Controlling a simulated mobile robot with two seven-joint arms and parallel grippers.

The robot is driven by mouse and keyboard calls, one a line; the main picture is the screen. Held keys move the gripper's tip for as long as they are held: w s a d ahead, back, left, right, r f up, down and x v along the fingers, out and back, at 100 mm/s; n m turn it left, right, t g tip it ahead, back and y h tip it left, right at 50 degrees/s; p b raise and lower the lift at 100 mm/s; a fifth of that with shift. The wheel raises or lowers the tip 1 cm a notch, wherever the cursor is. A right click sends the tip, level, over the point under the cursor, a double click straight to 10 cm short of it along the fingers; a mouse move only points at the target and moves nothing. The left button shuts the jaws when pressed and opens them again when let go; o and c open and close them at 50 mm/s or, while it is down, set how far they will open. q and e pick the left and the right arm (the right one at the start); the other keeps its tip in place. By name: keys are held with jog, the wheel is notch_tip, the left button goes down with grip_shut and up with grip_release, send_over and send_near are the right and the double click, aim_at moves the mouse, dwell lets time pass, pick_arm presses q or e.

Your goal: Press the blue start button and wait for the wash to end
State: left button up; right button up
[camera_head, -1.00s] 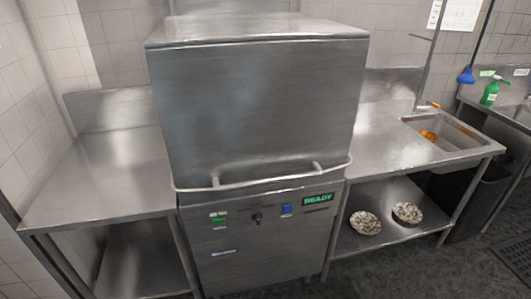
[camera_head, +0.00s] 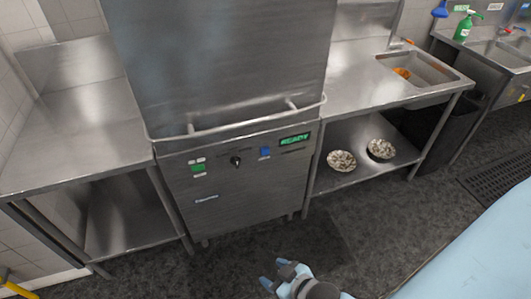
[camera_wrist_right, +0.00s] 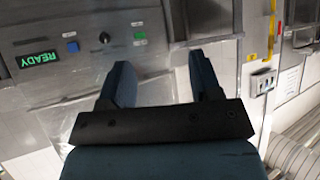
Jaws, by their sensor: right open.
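The steel dishwasher (camera_head: 225,70) stands in the middle of the head view with its hood down. Its front panel carries the blue start button (camera_head: 265,152), a dark knob, a green switch and a green display (camera_head: 294,139) reading READY. In the right wrist view the blue button (camera_wrist_right: 73,47) sits beside the READY display (camera_wrist_right: 39,59), beyond my fingers. My right gripper (camera_head: 274,275) is open and empty, low in front of the machine and apart from the panel. Its two blue fingers (camera_wrist_right: 164,85) also show in the wrist view. My left gripper is not in view.
Steel counters flank the machine; the left one (camera_head: 80,125) is bare. The right one holds a sink (camera_head: 418,76), with two speckled bowls (camera_head: 341,161) on its lower shelf. A green spray bottle (camera_head: 463,27) stands at the far right. The dark floor (camera_head: 230,262) ahead is clear.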

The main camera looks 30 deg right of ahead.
grip_shut()
dwell(1.4)
